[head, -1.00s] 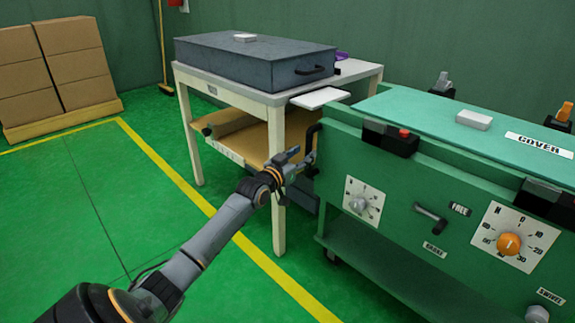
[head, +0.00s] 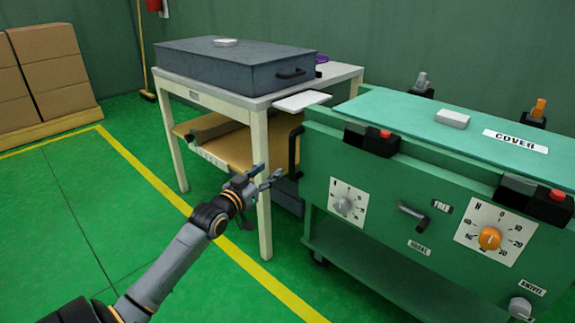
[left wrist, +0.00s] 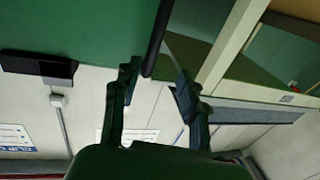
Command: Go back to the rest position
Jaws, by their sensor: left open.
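My left gripper (head: 267,179) is open and empty in the head view, in front of the white table's front leg and to the left of the green machine (head: 375,190). Its two fingers also show spread apart in the left wrist view (left wrist: 155,85). A dark vertical handle (head: 294,152) on the machine's left end is to the right of the fingertips, and I see no contact. My right gripper is not in view.
The white table (head: 260,185) carries a dark grey case (head: 235,68). The machine has dials, a crank and a green cover (head: 410,112). Stacked cartons (head: 55,65) stand at the far left. The green floor (head: 60,215) at left is clear, crossed by a yellow line.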

